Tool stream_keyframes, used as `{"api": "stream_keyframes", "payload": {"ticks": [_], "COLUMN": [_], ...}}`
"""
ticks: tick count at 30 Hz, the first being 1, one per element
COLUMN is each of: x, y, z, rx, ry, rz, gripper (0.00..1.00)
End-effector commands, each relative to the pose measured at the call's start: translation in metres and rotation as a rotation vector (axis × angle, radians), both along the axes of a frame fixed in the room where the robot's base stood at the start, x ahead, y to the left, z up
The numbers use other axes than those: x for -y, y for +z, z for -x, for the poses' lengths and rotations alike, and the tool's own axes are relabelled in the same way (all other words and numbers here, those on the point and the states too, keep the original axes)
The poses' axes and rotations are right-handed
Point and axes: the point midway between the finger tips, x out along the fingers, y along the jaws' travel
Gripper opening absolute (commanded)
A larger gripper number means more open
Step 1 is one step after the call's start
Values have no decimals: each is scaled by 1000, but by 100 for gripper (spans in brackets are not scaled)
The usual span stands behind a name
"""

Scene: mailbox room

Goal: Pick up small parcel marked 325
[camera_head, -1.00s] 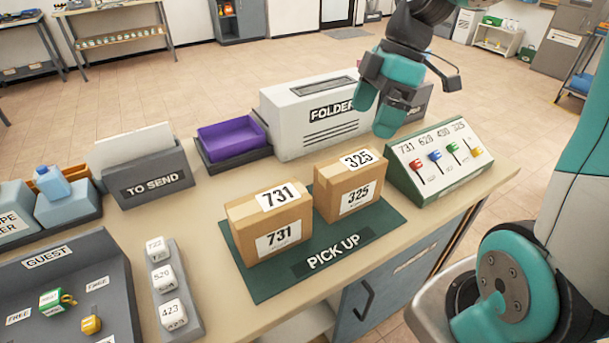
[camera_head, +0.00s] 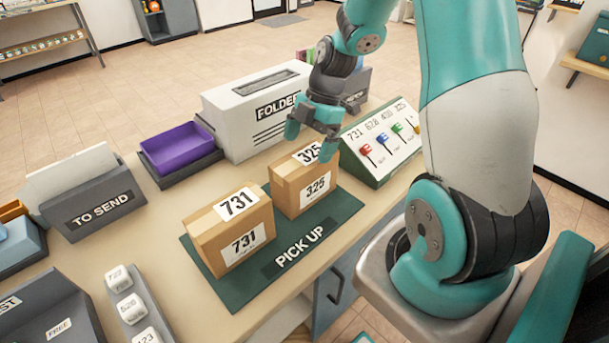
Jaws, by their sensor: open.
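The small parcel marked 325 (camera_head: 290,195) is a brown cardboard box with white labels on its top and front. It stands on the right part of the green PICK UP mat (camera_head: 345,207). My gripper (camera_head: 311,143) is open and empty, with its teal fingertips pointing down over the top of this parcel. One fingertip overlaps the right side of the top label in the picture. I cannot tell whether the fingers touch the box. A second brown parcel marked 731 (camera_head: 205,246) stands on the mat to the left.
The white FOLDER box (camera_head: 235,125) stands behind the parcels. A sloped panel with colored levers (camera_head: 372,160) is close on the right. A purple tray (camera_head: 178,149), the TO SEND holder (camera_head: 95,208) and small numbered blocks (camera_head: 130,308) are to the left.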

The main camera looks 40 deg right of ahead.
Motion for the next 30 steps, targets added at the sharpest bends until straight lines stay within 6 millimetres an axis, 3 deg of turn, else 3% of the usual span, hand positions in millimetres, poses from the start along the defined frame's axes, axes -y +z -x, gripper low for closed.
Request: {"api": "stream_keyframes", "payload": {"ticks": [5,15,30], "x": [-5,-22,-22], "y": [-10,-50,-54], "z": [2,6,6], "rx": [-4,-1,1], "ry": [-1,-2,-4], "rz": [-2,-1,0], "gripper": [100,100,100]}}
